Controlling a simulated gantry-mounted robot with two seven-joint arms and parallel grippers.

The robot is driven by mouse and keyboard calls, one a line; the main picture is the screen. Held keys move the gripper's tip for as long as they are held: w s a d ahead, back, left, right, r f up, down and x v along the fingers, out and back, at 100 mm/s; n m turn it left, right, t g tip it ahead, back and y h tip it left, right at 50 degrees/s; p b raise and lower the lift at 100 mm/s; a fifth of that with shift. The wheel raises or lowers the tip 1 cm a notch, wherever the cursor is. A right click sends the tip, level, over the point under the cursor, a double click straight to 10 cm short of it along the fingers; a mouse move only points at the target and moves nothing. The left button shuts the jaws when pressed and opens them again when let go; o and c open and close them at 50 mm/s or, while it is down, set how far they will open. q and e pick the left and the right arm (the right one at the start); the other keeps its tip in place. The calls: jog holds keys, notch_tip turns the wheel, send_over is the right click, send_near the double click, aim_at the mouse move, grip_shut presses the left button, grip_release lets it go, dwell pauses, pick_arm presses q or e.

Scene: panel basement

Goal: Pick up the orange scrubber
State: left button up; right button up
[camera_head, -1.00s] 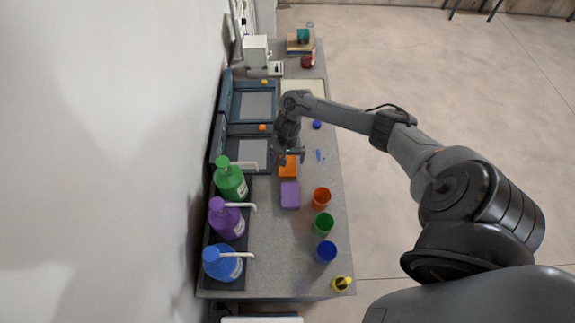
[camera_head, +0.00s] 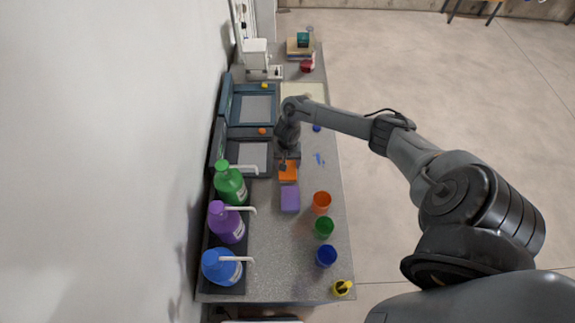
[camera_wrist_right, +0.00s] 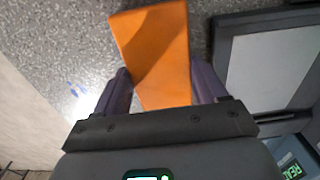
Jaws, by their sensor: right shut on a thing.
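The orange scrubber (camera_head: 289,173) is a flat orange block on the grey counter, just beyond a purple block. My right gripper (camera_head: 287,163) is at its far end, reaching down from above. In the right wrist view the scrubber (camera_wrist_right: 155,55) lies between the two fingers of my right gripper (camera_wrist_right: 160,85), which are shut on it. Whether it is clear of the counter cannot be told. My left gripper is not in view.
The purple block (camera_head: 290,199) is close in front of the scrubber. Orange (camera_head: 322,202), green (camera_head: 324,227) and blue (camera_head: 326,255) cups stand to the right. Pump bottles (camera_head: 230,184) line the left side. Dark open cases (camera_head: 252,103) lie behind at left.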

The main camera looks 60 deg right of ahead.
aim_at(289, 164)
jog(key=shift+r, duration=0.1)
jog(key=shift+r, duration=0.5)
jog(key=r, duration=0.2)
jog(key=r+p, duration=0.1)
jog(key=shift+s+d+r, duration=0.2)
jog(key=shift+s, duration=0.1)
jog(key=s+d+r+p, duration=0.1)
jog(key=s+d+r, duration=0.3)
jog(key=s, duration=0.6)
jog(key=shift+d+r+p, duration=0.35)
jog(key=shift+r, duration=0.85)
